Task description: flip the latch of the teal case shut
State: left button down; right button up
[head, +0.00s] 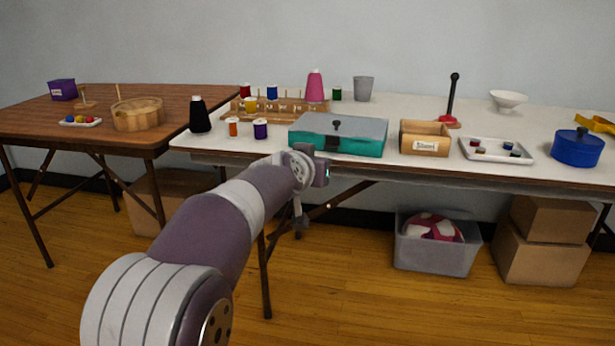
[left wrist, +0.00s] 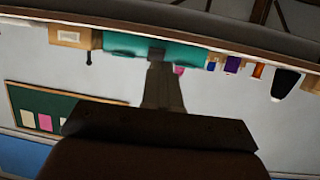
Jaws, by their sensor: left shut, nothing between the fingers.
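The teal case (head: 315,144) with its grey lid down stands near the front edge of the white table. A small dark upright piece (head: 337,125) shows at the lid's front middle; it may be the latch. My left gripper (head: 322,171) is just in front of and below the case, its fingertips hard to make out in the head view. In the left wrist view, which is upside down, the shut, empty fingers (left wrist: 157,66) point at the middle of the case front (left wrist: 120,46). Whether they touch it I cannot tell. My right gripper is not in view.
A wooden box (head: 424,139) stands right of the case, beside a white tray (head: 496,151). Purple (head: 260,129) and orange (head: 233,127) spools and a black cone (head: 199,116) stand left. A spool rack (head: 285,108) is behind. The table's front edge (head: 400,167) runs below the case.

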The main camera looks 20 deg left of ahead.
pick_arm(q)
jog(key=s, duration=0.2)
jog(key=s+b, duration=0.1)
jog(key=shift+s+d, duration=0.1)
jog(key=shift+d, duration=0.15)
